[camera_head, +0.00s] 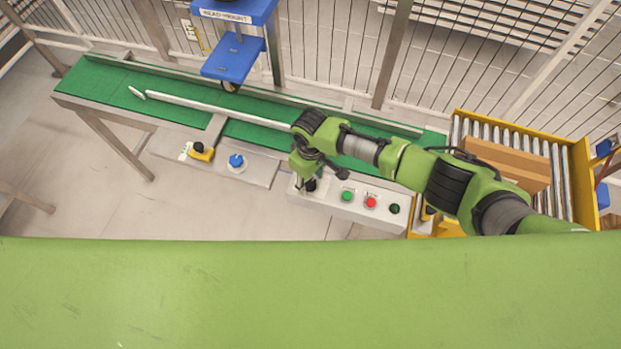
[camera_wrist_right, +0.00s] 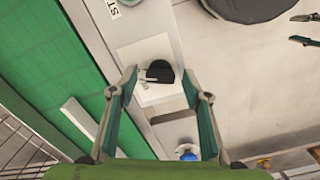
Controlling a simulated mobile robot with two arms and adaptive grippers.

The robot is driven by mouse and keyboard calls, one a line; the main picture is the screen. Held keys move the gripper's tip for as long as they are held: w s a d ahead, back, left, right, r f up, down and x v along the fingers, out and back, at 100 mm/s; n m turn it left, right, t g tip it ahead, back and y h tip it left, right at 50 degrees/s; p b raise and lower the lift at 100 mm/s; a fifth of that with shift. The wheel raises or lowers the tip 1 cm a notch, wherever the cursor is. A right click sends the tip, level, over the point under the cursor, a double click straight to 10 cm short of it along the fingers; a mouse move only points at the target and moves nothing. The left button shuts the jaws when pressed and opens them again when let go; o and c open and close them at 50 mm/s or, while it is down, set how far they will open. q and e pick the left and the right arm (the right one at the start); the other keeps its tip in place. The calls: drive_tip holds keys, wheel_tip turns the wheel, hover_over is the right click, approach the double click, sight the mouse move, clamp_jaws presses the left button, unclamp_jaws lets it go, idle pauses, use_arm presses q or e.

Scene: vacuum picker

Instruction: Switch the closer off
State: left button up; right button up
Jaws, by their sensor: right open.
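A black rotary knob (camera_wrist_right: 160,72) sits on a pale square plate in the right wrist view. It lies between and just past my right gripper's fingertips (camera_wrist_right: 159,90); the fingers are apart, with nothing between them that I can see held. In the head view my right gripper (camera_head: 306,182) points down over the left end of a grey control panel (camera_head: 330,207). A black knob (camera_head: 311,185) shows there beside the gripper, partly hidden by it. I cannot read which control is marked as the closer.
The panel also has a green button (camera_head: 347,195), a red button (camera_head: 370,202) and a dark knob (camera_head: 394,208). Left of it are a blue button (camera_head: 236,161) and a yellow-based switch (camera_head: 201,152). A green conveyor (camera_head: 110,88) runs behind; a roller table with a cardboard box (camera_head: 507,165) stands right.

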drive_tip(key=c, duration=1.1)
drive_tip(key=n, duration=0.4)
drive_tip(key=shift+n+b, duration=0.35)
drive_tip(key=shift+n, duration=2.25)
